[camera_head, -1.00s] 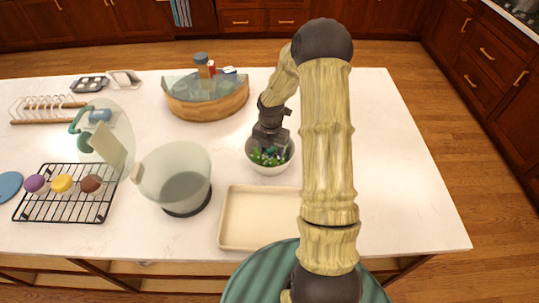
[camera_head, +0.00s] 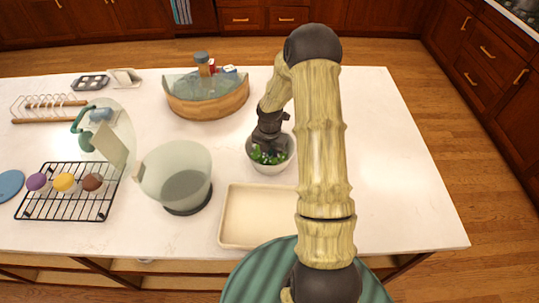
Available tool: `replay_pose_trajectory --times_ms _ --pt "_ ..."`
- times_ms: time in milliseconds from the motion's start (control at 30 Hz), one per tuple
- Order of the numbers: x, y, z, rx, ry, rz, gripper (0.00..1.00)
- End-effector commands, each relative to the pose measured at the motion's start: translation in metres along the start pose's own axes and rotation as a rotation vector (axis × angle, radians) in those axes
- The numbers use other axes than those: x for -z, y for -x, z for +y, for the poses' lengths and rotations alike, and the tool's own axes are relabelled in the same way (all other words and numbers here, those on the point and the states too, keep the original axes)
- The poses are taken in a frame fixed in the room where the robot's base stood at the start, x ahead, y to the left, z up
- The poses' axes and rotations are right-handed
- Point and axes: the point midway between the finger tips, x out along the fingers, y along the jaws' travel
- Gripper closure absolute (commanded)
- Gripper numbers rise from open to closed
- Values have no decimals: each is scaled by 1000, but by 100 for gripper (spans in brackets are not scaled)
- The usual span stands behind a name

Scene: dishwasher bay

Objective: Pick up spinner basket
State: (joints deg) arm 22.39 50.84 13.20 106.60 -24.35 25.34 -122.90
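A small round white bowl or basket (camera_head: 269,167) with green leafy pieces inside stands on the white counter, near the middle. It is the likeliest spinner basket, though I cannot tell for certain. My gripper (camera_head: 268,148) points down into its opening, just over the greens. The fingertips are small, dark and partly lost among the greens, so whether they touch or hold the basket or are open or shut cannot be told. A larger clear tilted bowl (camera_head: 165,165) on a dark base stands to the left.
A beige tray (camera_head: 231,234) lies in front of the basket. A wooden-sided bowl (camera_head: 208,107) stands behind it. A black rack (camera_head: 61,208) with several coloured round items lies at left. The counter right of my arm is clear.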

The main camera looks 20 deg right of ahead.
Motion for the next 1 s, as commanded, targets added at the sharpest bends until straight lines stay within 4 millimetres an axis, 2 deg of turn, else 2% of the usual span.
replay_pose_trajectory --times_ms 267,433,567,833,1000 --pt "0 1 0 -1 -1 -1 97" --pt "-1 10 1 -3 -1 -2 97" --pt "-1 27 0 -3 -1 -5 97" --pt "-1 79 0 -2 -2 -5 97" --pt "-1 98 0 -1 -1 -3 97"
